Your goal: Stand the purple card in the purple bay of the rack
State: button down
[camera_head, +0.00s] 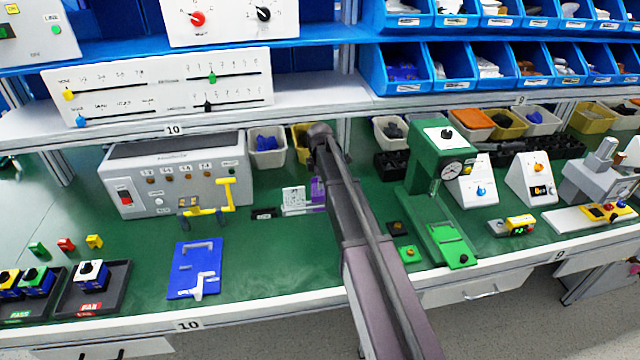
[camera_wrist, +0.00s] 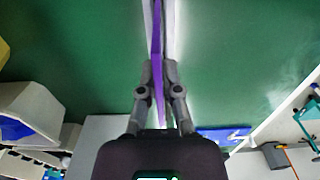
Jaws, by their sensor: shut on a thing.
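The purple card shows edge-on in the wrist view (camera_wrist: 157,45), between the fingers of my gripper (camera_wrist: 158,70), which is shut on it. The card runs on past the fingertips to the top of the picture, with pale upright strips close on either side. In the head view a purple patch (camera_head: 318,190) shows just left of my arm, beside a small whitish piece with dark markings (camera_head: 293,199). My arm hides much of this spot. I cannot make out the rack's bays or whether the card is inside one.
A grey control box with a yellow handle (camera_head: 222,198) stands to the left, and a blue plate (camera_head: 195,268) lies in front of it. A green press (camera_head: 430,165) stands close on the right of my arm. Bins (camera_head: 267,143) line the back. Green bench (camera_head: 275,260) is clear in front.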

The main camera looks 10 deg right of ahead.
jog(key=shift+f+b, duration=1.6)
jog(key=shift+f, duration=0.05)
jog(key=c, duration=0.7)
grip_release()
jog(key=shift+r, duration=0.15)
notch_tip(320, 180, up, 9)
jog(key=p, duration=0.9)
jog(key=shift+r+p, duration=0.15)
jog(key=shift+p, duration=0.15)
jog(key=shift+r, duration=0.1)
notch_tip(320, 180, up, 9)
jog(key=p, duration=0.9)
send_over(320, 202)
jog(key=shift+w, duration=0.1)
dwell(0.5)
